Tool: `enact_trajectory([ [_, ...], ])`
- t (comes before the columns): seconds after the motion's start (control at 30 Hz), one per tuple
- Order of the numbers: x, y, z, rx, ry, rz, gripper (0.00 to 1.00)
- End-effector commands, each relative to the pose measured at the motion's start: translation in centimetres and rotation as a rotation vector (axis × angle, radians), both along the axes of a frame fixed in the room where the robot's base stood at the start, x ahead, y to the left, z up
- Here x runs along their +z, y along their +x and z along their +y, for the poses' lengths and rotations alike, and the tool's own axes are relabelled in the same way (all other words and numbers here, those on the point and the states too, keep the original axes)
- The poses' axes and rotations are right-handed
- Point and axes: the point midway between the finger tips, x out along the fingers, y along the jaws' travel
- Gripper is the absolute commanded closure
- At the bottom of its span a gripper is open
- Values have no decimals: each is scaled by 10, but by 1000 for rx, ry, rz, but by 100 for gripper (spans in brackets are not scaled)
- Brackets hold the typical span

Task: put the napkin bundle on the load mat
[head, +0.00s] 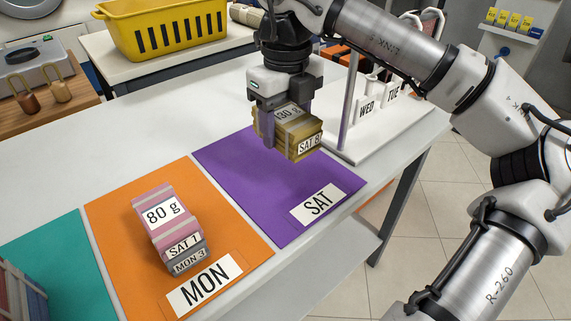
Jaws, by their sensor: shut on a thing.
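My gripper (282,125) points down and is shut on a mustard-yellow bundle (296,142) with a weight label, partly covered, and a front tag that starts with "SAT". It appears to be held above the purple mat (245,185), which has a "SAT" label; the exact gap cannot be told. On the orange mat (115,225), labelled "MON", a pink bundle (153,200) marked "80 g" and "SAT 1" sits on a grey bundle (185,262) tagged "MON 3". No label in view names a napkin bundle or load mat.
A teal mat (65,260) with a partly cut-off bundle (20,295) lies at the left. A white rack (390,120) with a post and "WED" and "TUE" slots stands right of the gripper. A yellow basket (165,30) is on a table behind. Near purple mat is clear.

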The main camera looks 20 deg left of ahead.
Motion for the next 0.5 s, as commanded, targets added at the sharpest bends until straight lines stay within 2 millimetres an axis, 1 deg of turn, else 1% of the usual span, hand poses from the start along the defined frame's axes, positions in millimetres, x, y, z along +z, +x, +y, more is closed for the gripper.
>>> enact_trajectory([
  [0.03,-14,0,0,1,-1,3,69],
  [0.1,-27,0,0,0,1,2,69],
  [0.2,-39,0,0,-1,-1,1,69],
  [0.37,-48,0,0,-1,0,0,69],
  [0.5,-67,0,0,0,0,2,69],
])
